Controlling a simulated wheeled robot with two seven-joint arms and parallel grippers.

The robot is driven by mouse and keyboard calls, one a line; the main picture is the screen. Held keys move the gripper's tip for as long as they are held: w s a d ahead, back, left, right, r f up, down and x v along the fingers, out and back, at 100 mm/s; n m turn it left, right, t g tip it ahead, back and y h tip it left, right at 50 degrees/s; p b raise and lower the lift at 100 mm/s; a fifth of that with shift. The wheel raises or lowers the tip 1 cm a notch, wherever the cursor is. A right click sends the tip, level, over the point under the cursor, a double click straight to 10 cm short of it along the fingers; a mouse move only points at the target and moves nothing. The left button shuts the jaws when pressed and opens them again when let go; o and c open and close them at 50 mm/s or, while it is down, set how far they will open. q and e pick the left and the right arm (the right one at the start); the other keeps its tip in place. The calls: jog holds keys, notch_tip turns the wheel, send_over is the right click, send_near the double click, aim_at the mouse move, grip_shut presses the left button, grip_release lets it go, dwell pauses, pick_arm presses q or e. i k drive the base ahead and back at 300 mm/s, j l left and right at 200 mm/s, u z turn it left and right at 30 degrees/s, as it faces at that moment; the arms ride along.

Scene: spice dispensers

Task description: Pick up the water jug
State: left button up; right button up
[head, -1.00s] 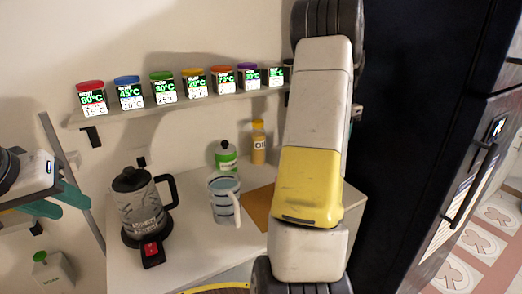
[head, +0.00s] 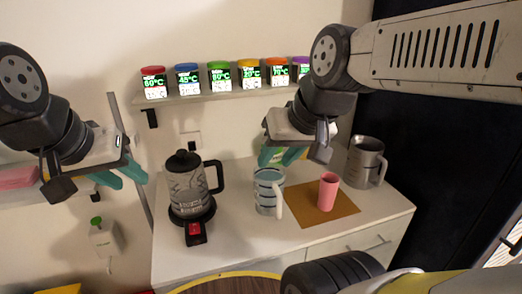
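A translucent bluish jug with a white handle (head: 267,190) stands upright on the white counter, right of the kettle. My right gripper (head: 283,156) is above and behind it in the picture, apart from it. My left gripper (head: 122,178) is open and empty at the left, over the area beside the counter. A metal pitcher with a handle (head: 362,163) stands at the counter's back right.
A dark kettle (head: 187,187) on its base with a red switch stands left of the jug. A pink cup (head: 328,190) stands on a brown mat (head: 312,216) to the right. A shelf (head: 215,94) with several spice dispensers runs along the wall above.

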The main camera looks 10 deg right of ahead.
aim_at(269, 181)
jog(key=z, duration=1.25)
jog(key=k+j+u, duration=0.15)
jog(key=u, duration=0.2)
jog(key=k+j+u, duration=0.2)
jog(key=u, duration=0.2)
jog(key=k, duration=0.1)
